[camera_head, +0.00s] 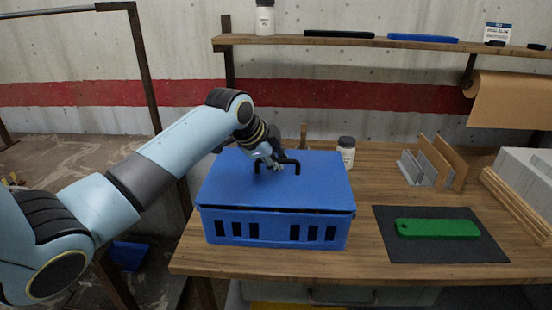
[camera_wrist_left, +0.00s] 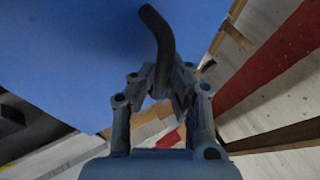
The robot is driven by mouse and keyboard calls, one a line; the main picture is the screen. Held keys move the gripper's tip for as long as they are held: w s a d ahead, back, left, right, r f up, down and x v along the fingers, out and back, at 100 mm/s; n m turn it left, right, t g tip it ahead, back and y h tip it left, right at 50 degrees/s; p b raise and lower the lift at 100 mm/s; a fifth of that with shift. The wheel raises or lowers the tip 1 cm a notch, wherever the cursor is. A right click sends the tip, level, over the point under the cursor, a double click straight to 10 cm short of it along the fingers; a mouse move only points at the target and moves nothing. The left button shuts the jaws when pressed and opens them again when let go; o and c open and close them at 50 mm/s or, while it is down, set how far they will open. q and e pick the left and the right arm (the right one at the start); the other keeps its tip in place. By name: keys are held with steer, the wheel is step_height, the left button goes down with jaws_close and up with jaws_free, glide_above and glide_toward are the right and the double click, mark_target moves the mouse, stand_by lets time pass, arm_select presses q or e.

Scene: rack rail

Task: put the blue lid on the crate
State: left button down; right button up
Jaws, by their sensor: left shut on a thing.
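The blue lid (camera_head: 310,191) lies over the top of the blue crate (camera_head: 275,227), with a dark gap showing along the front edge between them. I cannot tell whether it is fully seated. My left gripper (camera_head: 273,164) is shut on the lid's black handle (camera_head: 292,163). In the left wrist view, the fingers of the left gripper (camera_wrist_left: 166,82) close on the dark handle (camera_wrist_left: 158,35), with the blue lid (camera_wrist_left: 70,50) filling the upper left. My right gripper is not in view.
A white jar (camera_head: 346,154) stands behind the crate's right side. A green object (camera_head: 437,229) lies on a dark mat (camera_head: 400,252) to the right. An upright divider rack (camera_head: 430,165) stands farther back. A wall shelf (camera_head: 350,42) runs above the wooden table (camera_head: 372,194).

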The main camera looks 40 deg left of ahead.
arm_select(q)
steer(key=shift+f, duration=0.55)
stand_by(0.4)
steer(key=c, duration=1.3)
jaws_free()
steer(key=v, duration=1.2)
